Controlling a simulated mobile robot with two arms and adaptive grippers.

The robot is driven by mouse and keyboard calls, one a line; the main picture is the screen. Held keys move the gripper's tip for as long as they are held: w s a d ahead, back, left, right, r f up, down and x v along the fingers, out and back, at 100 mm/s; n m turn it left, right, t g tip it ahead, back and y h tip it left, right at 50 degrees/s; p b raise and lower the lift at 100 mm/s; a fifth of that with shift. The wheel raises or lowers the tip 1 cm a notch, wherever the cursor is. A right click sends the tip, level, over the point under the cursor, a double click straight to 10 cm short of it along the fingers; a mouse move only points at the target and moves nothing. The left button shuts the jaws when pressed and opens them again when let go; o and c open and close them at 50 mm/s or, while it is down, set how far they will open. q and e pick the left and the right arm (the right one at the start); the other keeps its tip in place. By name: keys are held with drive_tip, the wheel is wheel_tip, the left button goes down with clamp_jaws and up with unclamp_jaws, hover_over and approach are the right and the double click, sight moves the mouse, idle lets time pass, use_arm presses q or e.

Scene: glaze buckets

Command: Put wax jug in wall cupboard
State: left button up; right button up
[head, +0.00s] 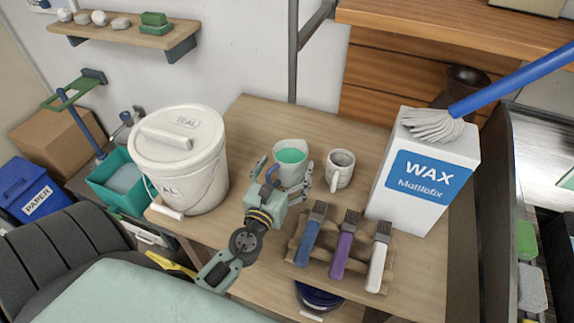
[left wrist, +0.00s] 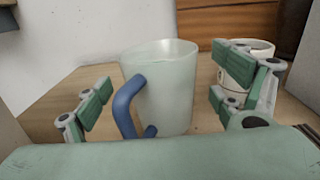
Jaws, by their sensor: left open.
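A pale translucent jug (head: 291,172) with green contents stands upright on the wooden table. In the left wrist view the jug stands between the fingers, with gaps on both sides. A white box labelled WAX (head: 424,170) stands at the right of the table. I cannot make out a wall cupboard.
A speckled mug (head: 340,170) stands close right of the jug, near my finger. A lidded white bucket (head: 180,158) is to the left. A rack holds several brushes (head: 345,240) in front. A blue-handled mop head (head: 432,126) overlaps the box. A wall shelf (head: 125,34) is at upper left.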

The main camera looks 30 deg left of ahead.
sight(289, 148)
use_arm(q)
drive_tip(key=shift+x, duration=1.25)
drive_tip(key=shift+f, duration=0.1)
drive_tip(key=c, duration=1.6)
drive_tip(key=shift+c, duration=1.3)
use_arm(e)
drive_tip(key=shift+w+r, duration=0.2)
drive_tip(key=shift+w, duration=0.35)
drive_tip(key=shift+w+r, duration=0.15)
drive_tip(key=shift+w, duration=0.4)
use_arm(q)
drive_tip(key=shift+r+p, duration=0.25)
drive_tip(key=shift+p, duration=0.05)
use_arm(e)
drive_tip(key=shift+a+r, duration=0.1)
drive_tip(key=shift+r, duration=0.05)
use_arm(q)
wheel_tip(289, 148, up, 10)
drive_tip(key=p, duration=0.7)
drive_tip(key=shift+f+p, duration=0.2)
drive_tip(key=shift+p, duration=0.1)
use_arm(e)
wheel_tip(289, 148, up, 8)
drive_tip(key=shift+f, duration=0.2)
use_arm(q)
drive_tip(key=shift+d, duration=0.1)
use_arm(e)
drive_tip(key=shift+w, duration=0.1)
